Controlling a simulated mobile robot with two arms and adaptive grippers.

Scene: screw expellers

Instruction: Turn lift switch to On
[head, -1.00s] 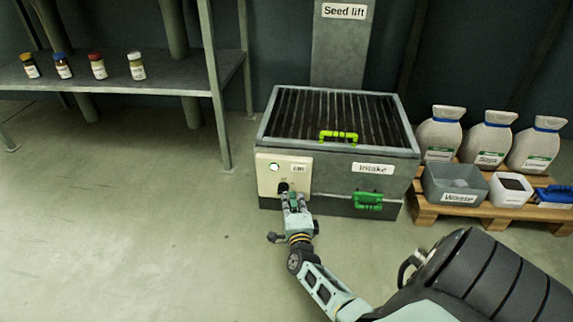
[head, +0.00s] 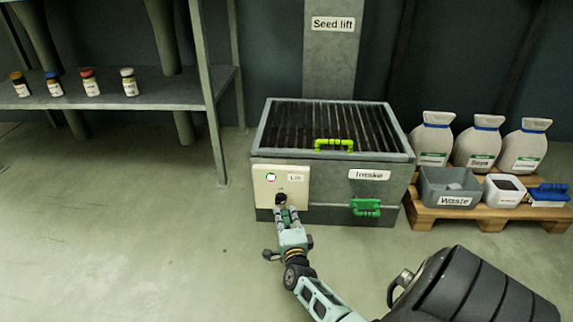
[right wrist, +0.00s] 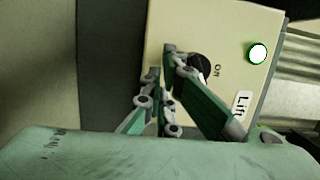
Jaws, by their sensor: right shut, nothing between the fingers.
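The lift switch is a black round knob (head: 280,199) low on a cream panel (head: 262,193) at the front left of the intake box. In the right wrist view the knob (right wrist: 204,66) sits beside a printed "On" and is partly hidden by a finger. Which way its pointer faces cannot be told. My right gripper (head: 285,211) is shut and empty, its fingertips just below the knob in the head view. In the right wrist view the fingertips (right wrist: 163,62) are close to the knob; contact is unclear. My left gripper is not in view.
A white, green-rimmed lamp (head: 271,177) and a "Lift" label (head: 295,178) are on the panel. The intake box (head: 330,178) has a grated top and green handles. A pallet (head: 430,216) with sacks and bins stands right. A shelf (head: 150,99) with jars stands left.

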